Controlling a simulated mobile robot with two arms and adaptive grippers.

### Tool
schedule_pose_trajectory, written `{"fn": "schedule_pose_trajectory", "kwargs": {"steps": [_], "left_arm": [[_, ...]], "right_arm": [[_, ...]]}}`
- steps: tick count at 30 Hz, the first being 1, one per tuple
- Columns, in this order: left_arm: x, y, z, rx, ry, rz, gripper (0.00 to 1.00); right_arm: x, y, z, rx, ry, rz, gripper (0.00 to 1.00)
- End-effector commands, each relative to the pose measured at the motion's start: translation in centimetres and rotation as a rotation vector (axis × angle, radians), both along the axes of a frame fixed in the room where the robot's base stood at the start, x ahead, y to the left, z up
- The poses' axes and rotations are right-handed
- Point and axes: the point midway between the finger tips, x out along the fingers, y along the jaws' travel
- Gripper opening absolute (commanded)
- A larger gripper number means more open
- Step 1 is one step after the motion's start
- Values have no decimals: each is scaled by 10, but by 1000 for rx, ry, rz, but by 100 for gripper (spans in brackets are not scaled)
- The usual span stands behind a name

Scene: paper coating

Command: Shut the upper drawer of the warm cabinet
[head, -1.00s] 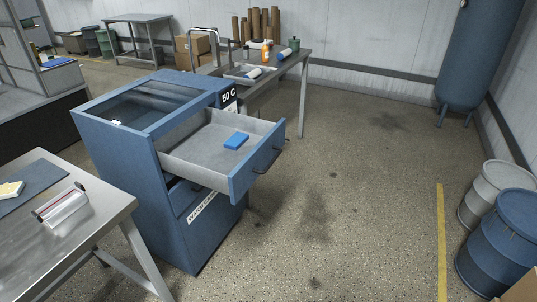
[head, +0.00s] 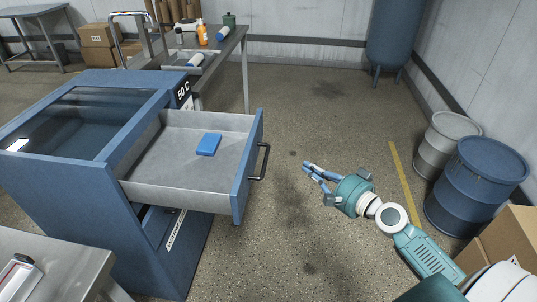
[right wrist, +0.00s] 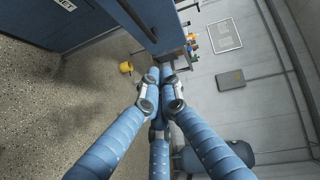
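The warm cabinet (head: 40,190) is blue with a glass top and a "50 C" label, at the left of the head view. Its upper drawer (head: 246,180) is pulled well out to the right and shows a grey inside. A blue block (head: 208,144) lies in it. The drawer's black handle (head: 262,161) is on its front. My right gripper (head: 305,168) is to the right of the handle, apart from it and empty. Its fingertips come together in the right wrist view (right wrist: 160,73), where the blue cabinet shows beyond them. My left gripper is out of view.
A metal table (head: 60,257) stands at the front left. A workbench (head: 222,47) with bottles is behind the cabinet. Grey and blue drums (head: 474,187) and a cardboard box (head: 500,240) stand at the right. The floor before the drawer is clear.

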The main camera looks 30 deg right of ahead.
Motion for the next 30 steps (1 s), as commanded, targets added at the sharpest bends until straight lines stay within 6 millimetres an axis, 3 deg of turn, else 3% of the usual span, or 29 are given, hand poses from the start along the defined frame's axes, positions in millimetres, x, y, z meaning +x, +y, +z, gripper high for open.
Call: {"fn": "schedule_pose_trajectory", "kwargs": {"steps": [6,16,21,30], "left_arm": [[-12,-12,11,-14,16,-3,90],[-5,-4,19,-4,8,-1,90],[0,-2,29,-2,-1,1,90],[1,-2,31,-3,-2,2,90]], "right_arm": [[35,6,-1,-1,-3,-3,0],[96,19,-12,-2,-1,-2,0],[107,40,-18,-1,1,-1,0],[113,50,-22,-5,1,-2,0]]}}
